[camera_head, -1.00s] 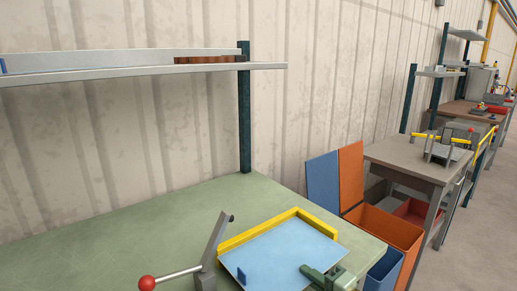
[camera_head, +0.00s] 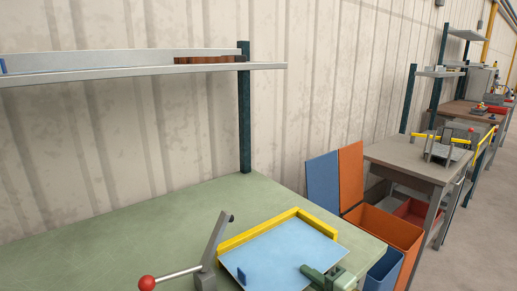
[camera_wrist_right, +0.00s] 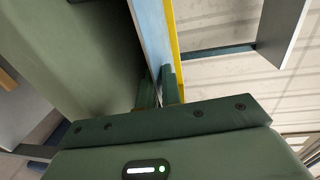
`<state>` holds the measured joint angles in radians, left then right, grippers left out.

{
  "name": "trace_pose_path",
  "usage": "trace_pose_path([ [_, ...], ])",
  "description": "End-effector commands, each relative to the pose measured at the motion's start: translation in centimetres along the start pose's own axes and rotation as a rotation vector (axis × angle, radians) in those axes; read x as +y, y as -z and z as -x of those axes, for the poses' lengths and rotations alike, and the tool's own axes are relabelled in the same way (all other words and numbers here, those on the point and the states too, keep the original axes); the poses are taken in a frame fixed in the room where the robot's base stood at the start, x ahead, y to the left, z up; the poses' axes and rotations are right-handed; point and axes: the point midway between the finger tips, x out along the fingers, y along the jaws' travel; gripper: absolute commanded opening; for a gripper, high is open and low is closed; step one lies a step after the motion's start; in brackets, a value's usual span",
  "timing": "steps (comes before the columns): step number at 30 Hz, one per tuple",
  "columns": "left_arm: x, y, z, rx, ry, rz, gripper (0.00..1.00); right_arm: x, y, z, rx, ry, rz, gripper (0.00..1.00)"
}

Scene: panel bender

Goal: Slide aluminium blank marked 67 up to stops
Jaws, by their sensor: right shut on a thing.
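The light blue sheet blank (camera_head: 283,252) lies flat on the green bench, inside an L-shaped yellow stop (camera_head: 262,228) that runs along its two far edges. Any gap between sheet and stop is too small to judge, and I cannot read a number on the sheet. My right gripper (camera_head: 318,274) is at the sheet's near right edge, shut on it. In the right wrist view the fingers (camera_wrist_right: 161,88) close at the end of the sheet (camera_wrist_right: 152,30), with the yellow strip (camera_wrist_right: 172,40) alongside. My left gripper is out of view.
A grey lever (camera_head: 214,243) with a red ball (camera_head: 147,283) stands left of the sheet. A small blue tab (camera_head: 241,276) is at its left corner. Blue and orange bins (camera_head: 388,234) stand beyond the bench's right edge. The green bench top (camera_head: 130,235) is clear on the left.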

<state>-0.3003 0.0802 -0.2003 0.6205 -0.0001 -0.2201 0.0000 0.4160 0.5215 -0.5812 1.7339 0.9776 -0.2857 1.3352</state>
Motion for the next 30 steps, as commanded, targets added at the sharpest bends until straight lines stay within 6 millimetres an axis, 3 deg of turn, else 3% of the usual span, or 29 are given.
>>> trace_pose_path([
  [1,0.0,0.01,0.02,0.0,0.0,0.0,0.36,0.67,-0.08,0.03,-0.002,-0.017,0.002,0.0],
  [22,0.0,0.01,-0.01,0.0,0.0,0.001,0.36,0.72,0.14,-0.06,-0.001,-0.016,0.001,0.0],
  [24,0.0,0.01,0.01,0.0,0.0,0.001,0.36,0.66,0.13,-0.06,-0.001,-0.015,0.001,0.26],
  [25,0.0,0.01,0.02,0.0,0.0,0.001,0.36,0.6,0.13,-0.06,-0.001,-0.014,0.001,0.32],
  [30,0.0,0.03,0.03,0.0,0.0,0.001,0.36,0.35,0.14,-0.08,-0.001,-0.009,0.001,0.32],
])
